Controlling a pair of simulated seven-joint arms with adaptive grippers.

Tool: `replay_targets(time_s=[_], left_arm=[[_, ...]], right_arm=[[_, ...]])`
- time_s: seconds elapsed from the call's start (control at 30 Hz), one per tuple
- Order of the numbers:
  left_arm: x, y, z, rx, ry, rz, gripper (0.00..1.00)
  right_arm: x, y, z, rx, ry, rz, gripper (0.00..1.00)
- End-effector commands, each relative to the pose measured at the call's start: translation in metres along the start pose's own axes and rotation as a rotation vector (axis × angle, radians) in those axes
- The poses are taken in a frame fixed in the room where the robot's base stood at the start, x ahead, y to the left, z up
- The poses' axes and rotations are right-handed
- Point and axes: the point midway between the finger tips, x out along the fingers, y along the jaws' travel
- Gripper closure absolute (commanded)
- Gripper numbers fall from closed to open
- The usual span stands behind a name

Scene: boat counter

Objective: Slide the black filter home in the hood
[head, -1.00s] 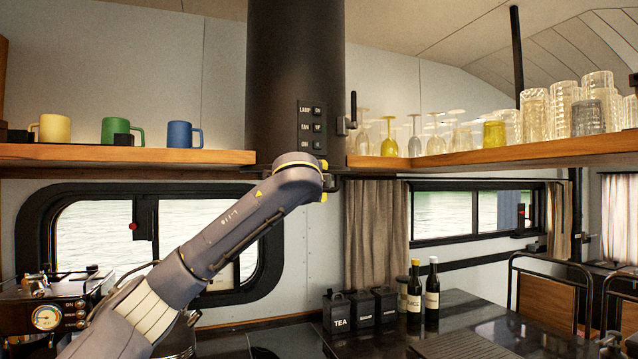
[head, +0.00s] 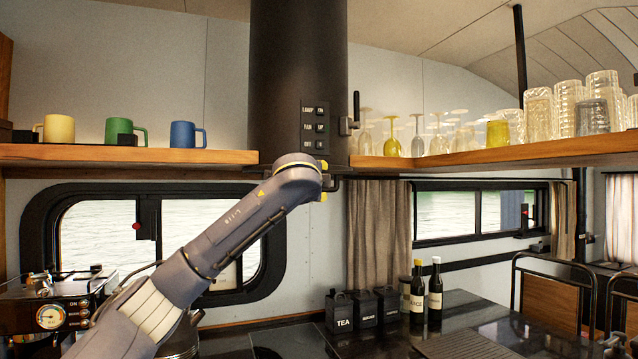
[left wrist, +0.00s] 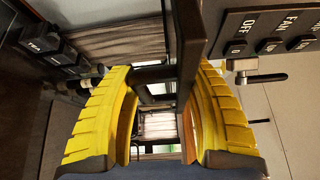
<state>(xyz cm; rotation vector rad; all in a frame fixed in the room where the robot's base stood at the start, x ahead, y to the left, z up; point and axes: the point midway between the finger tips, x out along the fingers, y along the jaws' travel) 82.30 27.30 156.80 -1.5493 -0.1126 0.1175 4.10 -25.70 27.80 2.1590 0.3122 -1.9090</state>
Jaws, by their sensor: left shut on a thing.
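The dark hood (head: 297,60) hangs as a wide column at the middle of the head view, with a switch panel (head: 315,127) low on its front. My left gripper (head: 324,181) is at the hood's lower edge. In the left wrist view its yellow fingers (left wrist: 167,76) are closed around a black handle-like bar (left wrist: 153,75), which looks like part of the black filter. The rest of the filter cannot be told apart from the hood's dark underside. How far in it sits cannot be seen. My right gripper is not in view.
A wooden shelf with yellow, green and blue mugs (head: 184,134) runs left of the hood. Another shelf (head: 500,152) on the right carries many glasses. Black tins (head: 364,308) and two bottles (head: 434,288) stand on the counter below. A small lever (head: 352,115) sticks out beside the switch panel.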

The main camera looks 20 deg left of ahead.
Motion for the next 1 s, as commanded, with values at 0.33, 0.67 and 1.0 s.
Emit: replay_targets(time_s=[0.33, 0.67, 1.0], left_arm=[[0.006, 0.000, 0.004, 0.000, 0.000, 0.000, 0.85], [0.012, 0.000, 0.007, -0.001, 0.000, 0.000, 0.85], [0.018, 0.000, 0.011, 0.000, 0.000, 0.000, 0.85]], right_arm=[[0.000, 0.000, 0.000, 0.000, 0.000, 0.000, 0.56], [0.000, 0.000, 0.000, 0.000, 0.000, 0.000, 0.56], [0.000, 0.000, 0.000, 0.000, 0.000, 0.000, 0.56]])
